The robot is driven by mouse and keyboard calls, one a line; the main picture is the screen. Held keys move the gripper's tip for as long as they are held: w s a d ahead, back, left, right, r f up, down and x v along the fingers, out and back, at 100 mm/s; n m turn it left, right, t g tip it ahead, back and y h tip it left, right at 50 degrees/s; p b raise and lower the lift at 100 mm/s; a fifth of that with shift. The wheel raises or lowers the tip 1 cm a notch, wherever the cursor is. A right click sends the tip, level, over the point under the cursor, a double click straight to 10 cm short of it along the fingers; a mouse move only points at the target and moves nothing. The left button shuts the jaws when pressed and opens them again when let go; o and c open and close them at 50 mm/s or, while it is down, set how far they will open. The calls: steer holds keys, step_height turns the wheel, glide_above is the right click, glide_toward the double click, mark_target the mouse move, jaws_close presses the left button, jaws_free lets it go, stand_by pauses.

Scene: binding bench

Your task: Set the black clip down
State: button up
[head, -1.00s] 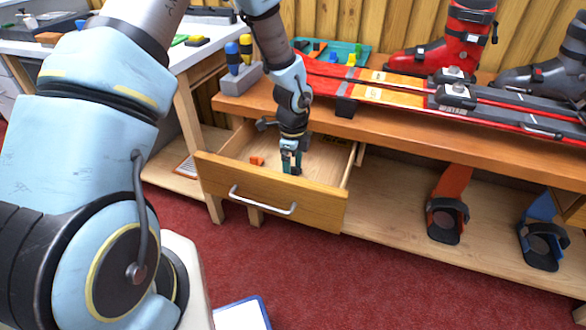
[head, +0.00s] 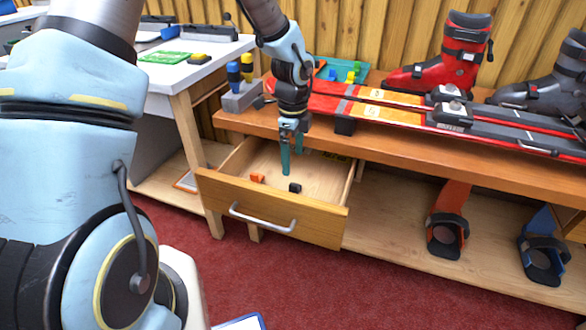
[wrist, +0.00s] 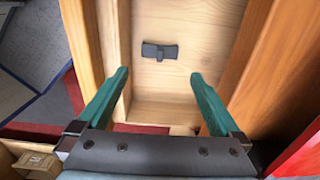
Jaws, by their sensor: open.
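The black clip (head: 295,187) lies on the floor of the open drawer (head: 270,208), near its front wall. In the wrist view the clip (wrist: 160,51) lies flat and alone on the pale wood, ahead of the fingertips. My gripper (head: 286,172) is above the drawer, pointing down, with its green fingers apart from the clip. In the wrist view the gripper (wrist: 158,78) is wide open with nothing between its fingers.
An orange clip (head: 257,178) lies in the drawer to the left of the black one. Skis (head: 390,105) and a red boot (head: 455,55) stand on the bench (head: 470,150) above. The drawer's walls rise around the gripper's space.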

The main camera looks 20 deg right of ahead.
steer(key=shift+r, duration=0.75)
steer(key=s+a+r+n, duration=0.1)
steer(key=a+r+n, duration=0.2)
steer(key=a+n, duration=0.5)
steer(key=s+a+r+n+t, duration=0.1)
steer(key=a+r+n, duration=0.2)
steer(key=a+n, duration=0.6)
steer(key=s+a+r+n, duration=0.2)
steer(key=a+r+n, duration=0.2)
steer(key=a+n, duration=0.4)
steer(key=a, duration=0.5)
steer(key=shift+n+t, duration=0.3)
steer(key=shift+a+r, duration=0.1)
steer(key=shift+r, duration=0.05)
step_height(320, 180, up, 13)
steer(key=p, duration=1.3)
